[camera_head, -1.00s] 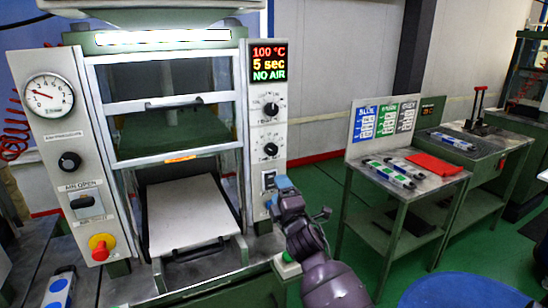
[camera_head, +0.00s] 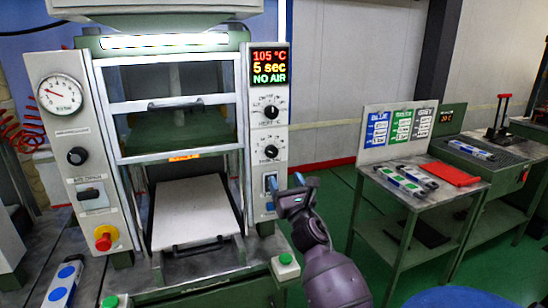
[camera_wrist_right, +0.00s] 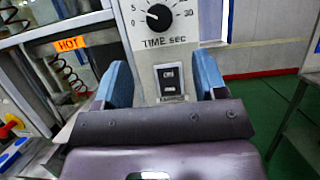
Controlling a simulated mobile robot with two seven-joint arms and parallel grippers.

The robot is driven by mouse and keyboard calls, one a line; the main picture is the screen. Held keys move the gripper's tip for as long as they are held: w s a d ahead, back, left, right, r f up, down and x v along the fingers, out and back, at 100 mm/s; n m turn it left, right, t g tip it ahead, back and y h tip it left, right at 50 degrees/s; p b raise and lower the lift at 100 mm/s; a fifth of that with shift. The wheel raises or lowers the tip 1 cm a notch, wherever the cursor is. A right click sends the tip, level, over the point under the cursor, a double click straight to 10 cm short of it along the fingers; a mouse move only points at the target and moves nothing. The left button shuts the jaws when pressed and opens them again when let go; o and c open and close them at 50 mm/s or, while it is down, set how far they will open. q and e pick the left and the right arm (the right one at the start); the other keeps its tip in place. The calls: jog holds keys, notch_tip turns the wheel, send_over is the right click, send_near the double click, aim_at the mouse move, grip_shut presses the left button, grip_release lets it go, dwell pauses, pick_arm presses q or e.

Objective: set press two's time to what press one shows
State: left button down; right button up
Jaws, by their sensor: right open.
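A press (camera_head: 165,42) stands in front of me; I cannot tell its number. Its display (camera_head: 270,66) reads 105 °C, 5 sec and NO AIR. Below are an upper heat knob (camera_head: 271,111) and a lower time knob (camera_head: 271,151). The time knob, labelled TIME sec, shows large in the wrist view (camera_wrist_right: 159,17), its pointer toward the upper left near 5. A rocker switch (camera_wrist_right: 168,78) sits under it. My right gripper (camera_head: 286,181) is open and empty, its blue fingers in front of the panel around switch height, below the time knob. My left gripper is out of view.
The press's white plate (camera_head: 192,212) is pulled forward, with a HOT label (camera_wrist_right: 72,43) on the frame. A pressure gauge (camera_head: 60,94) and red button (camera_head: 104,237) are at left. A side table (camera_head: 400,196) with signs and a red cloth (camera_head: 454,173) stands right.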

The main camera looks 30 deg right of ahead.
aim_at(273, 155)
jog(key=x, duration=0.8)
jog(key=shift+w+r+p, duration=0.1)
jog(key=shift+p, duration=0.25)
jog(key=shift+x, duration=0.9)
jog(key=shift+c, duration=0.3)
jog(key=c, duration=0.9)
jog(key=shift+o, duration=0.2)
jog(key=shift+m, duration=0.3)
